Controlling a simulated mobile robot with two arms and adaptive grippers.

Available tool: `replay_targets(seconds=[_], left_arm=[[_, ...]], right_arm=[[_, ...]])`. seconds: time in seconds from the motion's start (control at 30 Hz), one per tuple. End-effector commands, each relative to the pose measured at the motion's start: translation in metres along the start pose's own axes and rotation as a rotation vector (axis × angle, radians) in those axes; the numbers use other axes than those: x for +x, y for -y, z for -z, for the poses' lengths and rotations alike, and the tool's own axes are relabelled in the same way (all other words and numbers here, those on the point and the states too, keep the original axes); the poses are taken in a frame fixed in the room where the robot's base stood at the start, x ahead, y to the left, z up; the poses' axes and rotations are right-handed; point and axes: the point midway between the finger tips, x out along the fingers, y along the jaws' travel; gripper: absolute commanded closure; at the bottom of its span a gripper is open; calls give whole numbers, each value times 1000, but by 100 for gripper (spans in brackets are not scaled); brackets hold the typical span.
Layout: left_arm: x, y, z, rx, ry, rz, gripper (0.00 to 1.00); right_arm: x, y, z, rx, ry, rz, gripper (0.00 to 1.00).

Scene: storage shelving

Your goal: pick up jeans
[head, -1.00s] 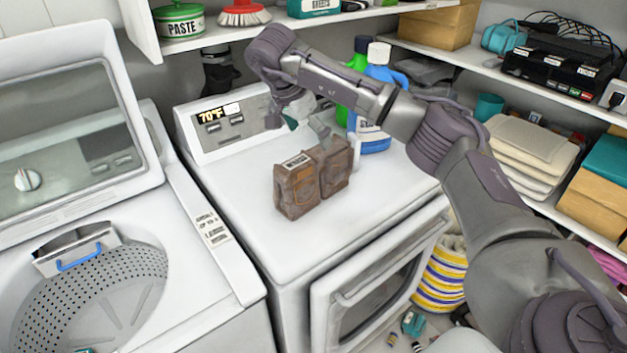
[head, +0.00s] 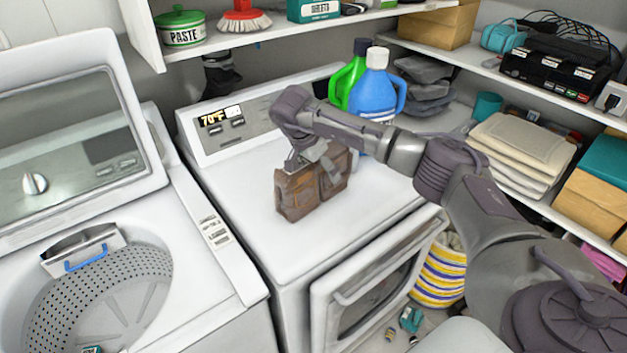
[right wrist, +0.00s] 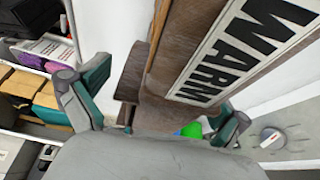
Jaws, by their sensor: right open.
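A brown, blocky item with pocket-like panels (head: 300,195) stands on the white dryer top. A stack of dark grey folded cloth (head: 428,80) lies at the dryer's back right and may also be jeans. My right gripper (head: 312,162) is open, pointing down at the top of the brown item. In the right wrist view its teal-padded fingers (right wrist: 158,108) are spread with the item's upper part between them; contact is unclear. My left gripper is out of view.
Blue and green bottles (head: 375,90) stand behind my right gripper, near the dryer's back. An open top-load washer (head: 215,290) is at the left. A shelf (head: 340,17) hangs above the back. The dryer top's front is clear. A striped basket (head: 440,272) stands at its right.

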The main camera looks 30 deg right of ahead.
Motion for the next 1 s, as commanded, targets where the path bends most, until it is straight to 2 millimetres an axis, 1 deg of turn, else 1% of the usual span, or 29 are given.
replay_targets(seconds=[0.07,0.1,0.37,0.5,0.53,0.83,1.0], left_arm=[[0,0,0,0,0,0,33],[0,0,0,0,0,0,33],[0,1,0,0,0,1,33],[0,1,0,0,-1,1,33],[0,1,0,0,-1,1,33],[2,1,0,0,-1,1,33],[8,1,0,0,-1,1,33]], right_arm=[[0,0,0,0,0,0,2],[0,0,0,0,0,0,8],[0,0,0,0,0,0,52],[0,0,0,0,0,-1,75],[0,0,0,0,0,-1,79],[-3,0,1,2,0,2,79],[-14,1,6,2,0,5,79]])
